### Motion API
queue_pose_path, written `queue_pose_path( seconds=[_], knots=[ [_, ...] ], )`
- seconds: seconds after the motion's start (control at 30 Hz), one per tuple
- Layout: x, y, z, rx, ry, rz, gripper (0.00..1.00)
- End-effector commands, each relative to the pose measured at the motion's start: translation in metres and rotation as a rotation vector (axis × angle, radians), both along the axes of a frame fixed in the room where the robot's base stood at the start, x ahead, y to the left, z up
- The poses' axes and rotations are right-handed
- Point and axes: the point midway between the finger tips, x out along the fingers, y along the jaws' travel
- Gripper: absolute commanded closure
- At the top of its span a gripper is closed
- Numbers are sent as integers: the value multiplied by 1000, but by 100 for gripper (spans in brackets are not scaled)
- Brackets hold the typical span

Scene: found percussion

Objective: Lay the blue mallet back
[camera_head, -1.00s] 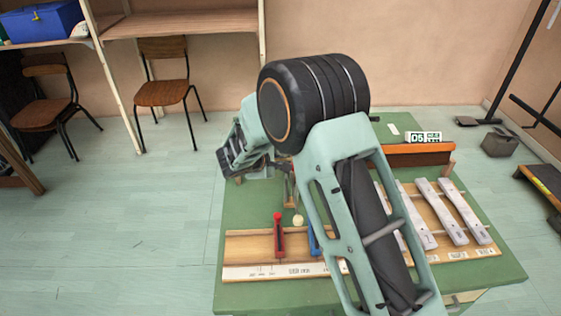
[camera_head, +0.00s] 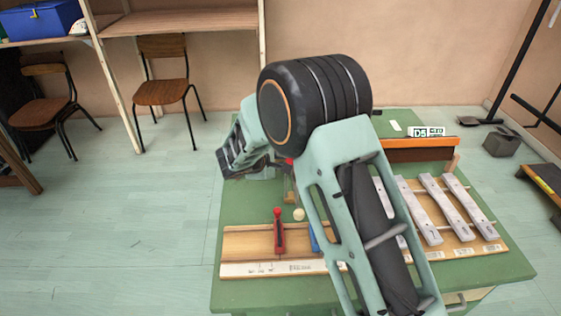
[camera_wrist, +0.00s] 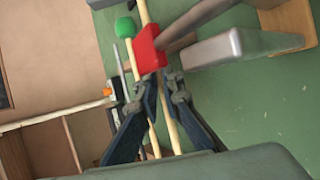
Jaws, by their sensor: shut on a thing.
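My gripper (camera_wrist: 166,86) shows in the wrist view with its two dark fingers closed around a thin wooden stick (camera_wrist: 172,130). The stick looks like a mallet shaft; its head is not clearly seen, so I cannot confirm that it is the blue mallet. A red block (camera_wrist: 148,50) lies just beyond the fingertips. A second stick with a green ball head (camera_wrist: 126,27) is beside it. A blue upright piece (camera_head: 313,238) stands partly hidden on the wooden board (camera_head: 245,244), right of a red upright piece (camera_head: 279,232).
A pale ball (camera_head: 299,214) shows behind the board. Grey metal bars (camera_head: 418,210) lie on a wooden frame at the right of the green table (camera_head: 240,205). A wooden box (camera_head: 420,152) with a number sign stands at the back. The floor at left is open.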

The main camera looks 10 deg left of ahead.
Motion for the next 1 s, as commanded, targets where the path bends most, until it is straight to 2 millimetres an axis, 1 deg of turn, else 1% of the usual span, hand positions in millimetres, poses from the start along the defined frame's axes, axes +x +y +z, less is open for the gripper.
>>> queue_pose_path(
  seconds=[0.4, 0.7, 0.73, 0.87, 0.9, 1.0],
  knots=[
    [0, 0, -4, -1, -1, 1, 100],
    [0, 0, -4, -1, 0, 1, 100],
    [0, 0, -4, -1, 0, 1, 90],
    [0, 0, -4, -1, 0, 1, 76],
    [0, 0, -4, -1, 0, 1, 73],
    [0, 0, -4, -1, 0, 1, 73]
  ],
)
